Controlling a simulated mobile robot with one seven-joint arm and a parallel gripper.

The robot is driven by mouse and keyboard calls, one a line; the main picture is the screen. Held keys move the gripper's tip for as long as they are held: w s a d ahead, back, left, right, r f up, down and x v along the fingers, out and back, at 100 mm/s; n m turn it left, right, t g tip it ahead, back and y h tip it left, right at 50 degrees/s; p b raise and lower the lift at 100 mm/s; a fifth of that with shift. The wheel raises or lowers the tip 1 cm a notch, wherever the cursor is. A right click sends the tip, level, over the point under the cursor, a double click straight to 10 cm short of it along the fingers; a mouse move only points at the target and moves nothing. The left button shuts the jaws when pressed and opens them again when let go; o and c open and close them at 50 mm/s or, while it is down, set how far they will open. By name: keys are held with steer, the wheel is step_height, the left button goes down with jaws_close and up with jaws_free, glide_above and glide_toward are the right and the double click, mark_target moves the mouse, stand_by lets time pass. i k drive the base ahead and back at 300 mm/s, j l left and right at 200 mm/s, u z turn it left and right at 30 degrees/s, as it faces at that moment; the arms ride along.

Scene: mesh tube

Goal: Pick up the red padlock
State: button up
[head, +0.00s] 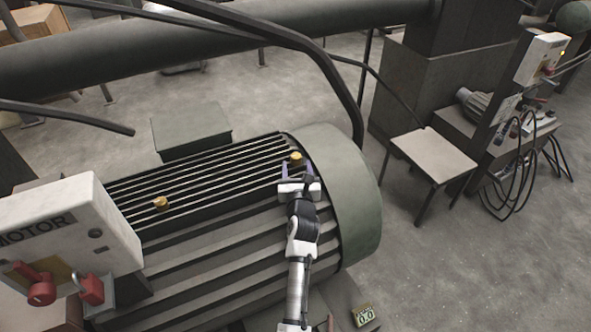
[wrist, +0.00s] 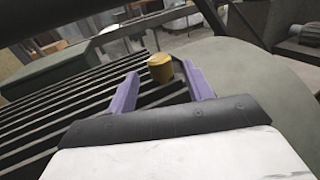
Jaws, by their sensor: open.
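The red padlock (head: 91,289) hangs on the front of the white motor switch box (head: 68,225) at the lower left of the head view, beside a red rotary handle (head: 38,286). My gripper (head: 298,172) is far to the right of it, over the ribbed top of the big green motor. In the wrist view my gripper (wrist: 157,90) is open, its two purple fingers apart with nothing held. A yellow cap (wrist: 160,68) shows beyond and between the fingertips; I cannot tell how far off it is. The padlock is not in the wrist view.
The motor (head: 345,190) fills the middle, with a second yellow cap (head: 161,203) on its ribs. A thick dark cable (head: 335,85) arches above it. A stool (head: 432,155) and a control post (head: 515,95) stand at right.

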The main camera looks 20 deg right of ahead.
mark_target(91, 288)
steer(key=k+j, duration=0.15)
steer(key=k, duration=0.25)
steer(key=k+j, duration=0.2)
steer(key=k, duration=0.2)
